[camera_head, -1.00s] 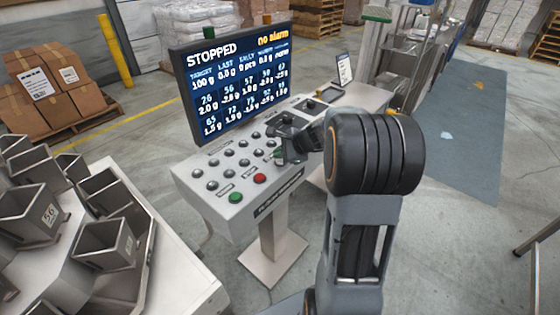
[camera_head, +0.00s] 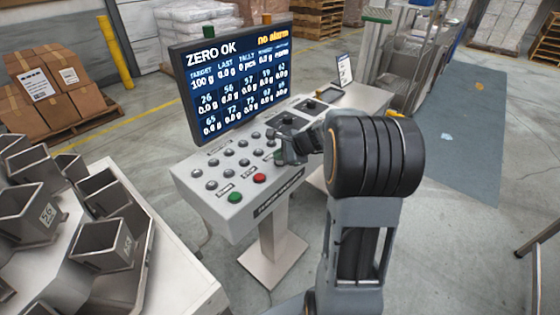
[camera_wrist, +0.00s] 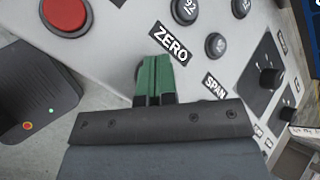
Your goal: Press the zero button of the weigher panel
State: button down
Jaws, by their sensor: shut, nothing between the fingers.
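The weigher panel (camera_head: 210,205) is a pale console on a pedestal, with rows of grey buttons, a green button (camera_head: 235,197) and a red button (camera_head: 260,178). Its screen (camera_head: 228,85) reads "ZERO OK" and "no alarm". My gripper (camera_head: 280,156) is over the panel's right part, fingers shut and empty. In the wrist view, its green fingertips (camera_wrist: 156,76) are just below the ZERO label (camera_wrist: 170,43). The zero button is mostly or wholly hidden behind them; contact cannot be told. The SPAN label (camera_wrist: 214,87) is to their right.
The red button also shows in the wrist view (camera_wrist: 66,14), left of the fingers. Dark knobs (camera_wrist: 265,77) are at the right. Metal weigher buckets (camera_head: 105,243) stand left of the panel. Cartons (camera_head: 50,85) are behind. Open floor lies to the right.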

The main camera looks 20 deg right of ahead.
aim_at(280, 162)
jog(key=shift+r+p, duration=0.65)
jog(key=shift+r, duration=0.15)
notch_tip(280, 162, up, 5)
jog(key=p, duration=0.4)
dwell(0.4)
dwell(0.6)
